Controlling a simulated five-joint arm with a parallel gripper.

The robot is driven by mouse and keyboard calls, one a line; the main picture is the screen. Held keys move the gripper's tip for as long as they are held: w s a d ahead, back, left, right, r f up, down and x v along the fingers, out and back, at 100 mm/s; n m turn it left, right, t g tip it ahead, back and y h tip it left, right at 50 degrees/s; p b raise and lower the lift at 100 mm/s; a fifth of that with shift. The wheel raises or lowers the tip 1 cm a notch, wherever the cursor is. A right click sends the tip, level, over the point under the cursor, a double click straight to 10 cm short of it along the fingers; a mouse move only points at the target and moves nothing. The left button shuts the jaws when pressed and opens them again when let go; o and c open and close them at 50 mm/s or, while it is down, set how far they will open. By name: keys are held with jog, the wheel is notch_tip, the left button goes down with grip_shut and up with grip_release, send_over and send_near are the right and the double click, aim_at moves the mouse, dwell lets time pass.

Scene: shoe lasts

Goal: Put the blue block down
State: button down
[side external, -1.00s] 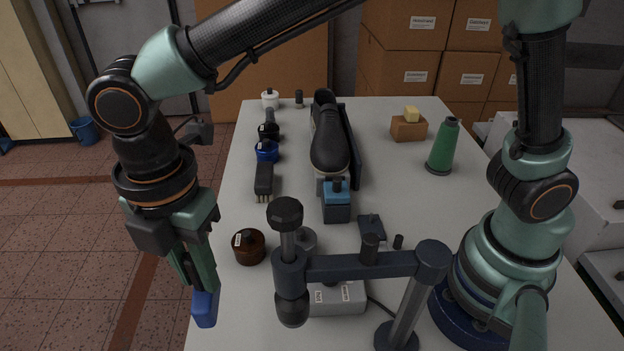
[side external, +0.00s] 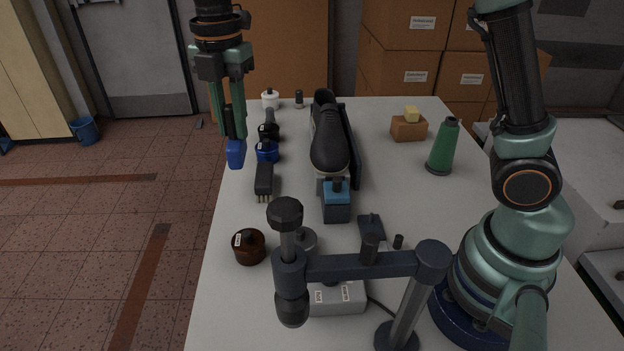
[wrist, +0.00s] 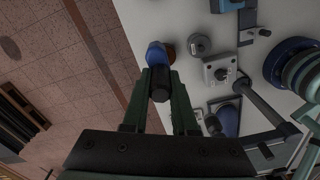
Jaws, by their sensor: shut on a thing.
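The blue block (side external: 236,154) hangs from my gripper (side external: 232,130), which points down and is shut on it. In the side external view they are at the table's left edge, beside the blue-lidded jar. The block is in the air, and its height over the table is hard to tell. In the wrist view the block (wrist: 156,50) shows at the tips of the fingers of my gripper (wrist: 160,78), with a dark part between them.
The white table (side external: 400,215) holds a black shoe (side external: 329,140) on a stand, a brush (side external: 264,179), a blue-lidded jar (side external: 267,151), a brown jar (side external: 249,248) and a green cone (side external: 443,148). A dark post with a crossbar (side external: 360,265) stands in front. Tiled floor lies left.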

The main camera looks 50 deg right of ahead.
jog(key=w+d, duration=0.2)
jog(key=d, duration=0.3)
jog(key=shift+s+a+f, duration=0.1)
jog(key=shift+a+f, duration=0.05)
jog(key=shift+f, duration=4.9)
jog(key=shift+a+f, duration=0.1)
jog(key=shift+f, duration=4.9)
jog(key=shift+f, duration=0.1)
jog(key=c, duration=0.7)
grip_release()
